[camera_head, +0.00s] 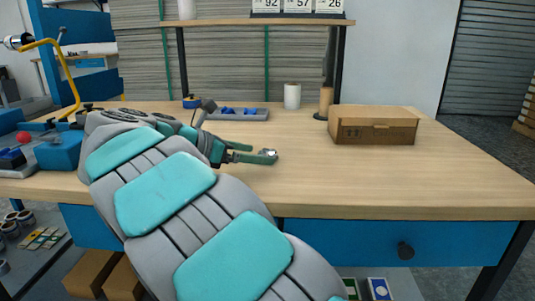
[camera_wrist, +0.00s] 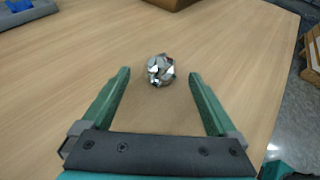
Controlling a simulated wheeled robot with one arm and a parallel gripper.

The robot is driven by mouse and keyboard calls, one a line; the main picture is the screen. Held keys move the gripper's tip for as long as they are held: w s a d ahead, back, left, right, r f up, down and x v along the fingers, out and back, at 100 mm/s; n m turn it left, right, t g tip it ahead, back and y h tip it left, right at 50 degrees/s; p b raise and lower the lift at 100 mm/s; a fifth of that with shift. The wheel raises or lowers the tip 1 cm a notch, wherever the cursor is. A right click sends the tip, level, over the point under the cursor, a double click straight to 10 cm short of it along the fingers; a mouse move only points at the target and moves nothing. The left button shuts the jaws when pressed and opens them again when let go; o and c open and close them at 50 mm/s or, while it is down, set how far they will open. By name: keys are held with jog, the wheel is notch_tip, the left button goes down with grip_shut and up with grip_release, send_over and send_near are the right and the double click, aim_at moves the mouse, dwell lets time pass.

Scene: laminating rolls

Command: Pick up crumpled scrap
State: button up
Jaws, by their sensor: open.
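The crumpled scrap (camera_wrist: 160,69) is a small, shiny silver ball on the wooden table (camera_wrist: 65,60). In the wrist view it lies just beyond my open gripper (camera_wrist: 158,75), roughly centred between the two green fingertips. No finger appears to touch it. The space between the fingers is empty.
A cardboard box (camera_head: 372,126) stands on the table to the right. A white roll (camera_head: 292,96) and a blue-grey tray (camera_head: 238,114) are behind the gripper. A blue drawer (camera_head: 400,240) is below the tabletop. The front right tabletop is clear.

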aim_at(267, 155)
jog(key=shift+x, duration=1.25)
jog(key=shift+f, duration=0.1)
jog(key=shift+c, duration=0.4)
jog(key=c, duration=1.4)
